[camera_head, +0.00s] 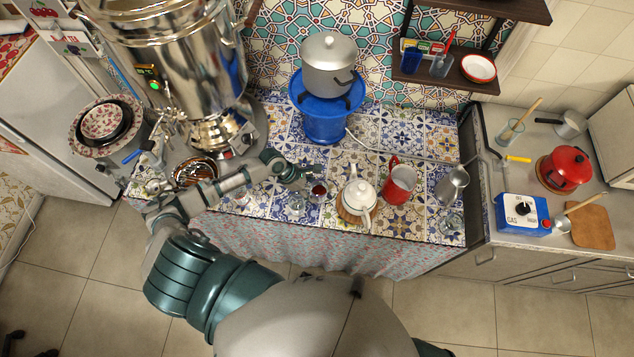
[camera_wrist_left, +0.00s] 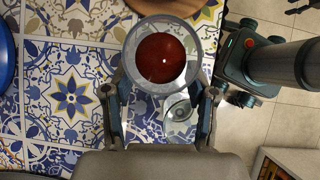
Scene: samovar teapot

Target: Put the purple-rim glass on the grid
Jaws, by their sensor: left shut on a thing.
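My left gripper (camera_head: 312,179) is shut on a glass (camera_head: 319,190) of dark red liquid over the tiled table. In the left wrist view the gripper (camera_wrist_left: 163,82) has one finger on each side of this glass (camera_wrist_left: 190,30), seen from above. Its rim looks pale grey-violet; the purple is hard to confirm. A clear empty glass (camera_head: 297,204) stands close by on the table; a clear glass also shows below the held one in the wrist view (camera_wrist_left: 177,112). I cannot pick out a grid for certain. My right gripper is out of view.
The silver samovar (camera_head: 185,60) stands left, with a brown-rimmed bowl (camera_head: 196,170) by its foot. A white teapot (camera_head: 358,196), red mug (camera_head: 399,183) and metal jug (camera_head: 452,184) stand right. A silver pot (camera_head: 328,64) sits on a blue stove (camera_head: 325,123) behind.

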